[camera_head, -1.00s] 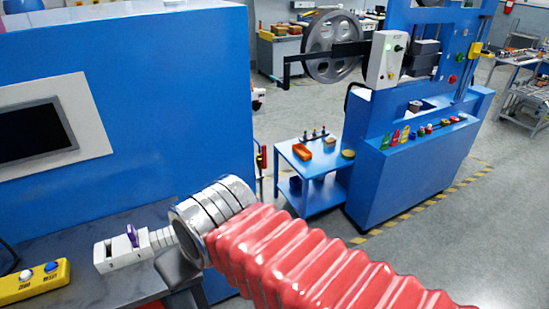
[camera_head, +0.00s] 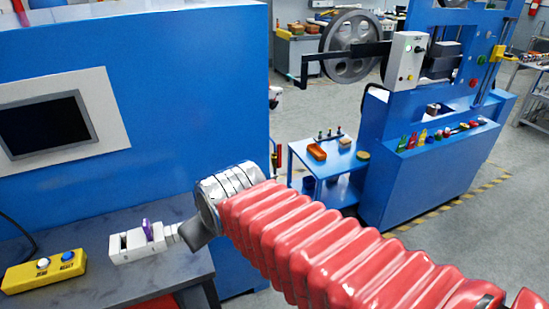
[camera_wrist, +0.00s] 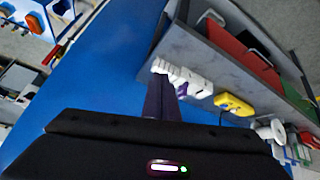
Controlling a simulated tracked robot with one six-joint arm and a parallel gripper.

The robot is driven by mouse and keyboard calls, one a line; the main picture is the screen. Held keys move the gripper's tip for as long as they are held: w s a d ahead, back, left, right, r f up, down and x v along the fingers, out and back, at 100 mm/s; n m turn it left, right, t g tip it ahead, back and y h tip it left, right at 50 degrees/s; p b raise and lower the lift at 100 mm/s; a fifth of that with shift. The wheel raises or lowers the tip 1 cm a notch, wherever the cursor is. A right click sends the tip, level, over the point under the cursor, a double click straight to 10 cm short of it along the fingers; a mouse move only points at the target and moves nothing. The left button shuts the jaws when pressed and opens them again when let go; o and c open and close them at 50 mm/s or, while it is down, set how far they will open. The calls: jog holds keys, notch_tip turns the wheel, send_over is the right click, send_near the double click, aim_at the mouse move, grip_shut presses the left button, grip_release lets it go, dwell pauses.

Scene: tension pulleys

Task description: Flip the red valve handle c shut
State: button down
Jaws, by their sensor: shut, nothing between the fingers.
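A small upright red handle (camera_head: 277,157) on a brass-coloured fitting stands beside the right edge of the big blue cabinet in the head view. No letter is readable on it, so I cannot tell whether it is handle c. A red-orange handle (camera_wrist: 50,54) with a tan part also shows at the upper left of the wrist view. My gripper (camera_head: 197,234) is a grey tip at the end of the red bellows arm, low in front of the cabinet and left of the handle, well apart from it. In the wrist view its dark fingers (camera_wrist: 161,95) are together and empty.
A grey bench (camera_head: 105,277) carries a yellow ZERO/RESET box (camera_head: 45,271) and a white unit (camera_head: 130,246) with a purple lever, close to my gripper. The blue cabinet (camera_head: 190,90) stands behind.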

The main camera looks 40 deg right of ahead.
jog(key=w+d+f+n+t+h, duration=0.2)
jog(key=w+d, duration=0.6)
jog(key=w, duration=0.3)
jog(key=n+t+h, duration=0.6)
jog(key=n, duration=0.3)
send_near(279, 156)
jog(key=s+a+r, duration=0.1)
jog(key=a+r, duration=0.1)
jog(key=a, duration=0.1)
jog(key=shift+s+a+f, duration=0.15)
jog(key=shift+s+f, duration=0.05)
jog(key=shift+s, duration=0.05)
jog(key=shift+w+t, duration=0.15)
jog(key=shift+t, duration=0.15)
jog(key=x, duration=0.9)
jog(key=shift+w+d, duration=0.3)
jog(key=shift+w+a, duration=0.1)
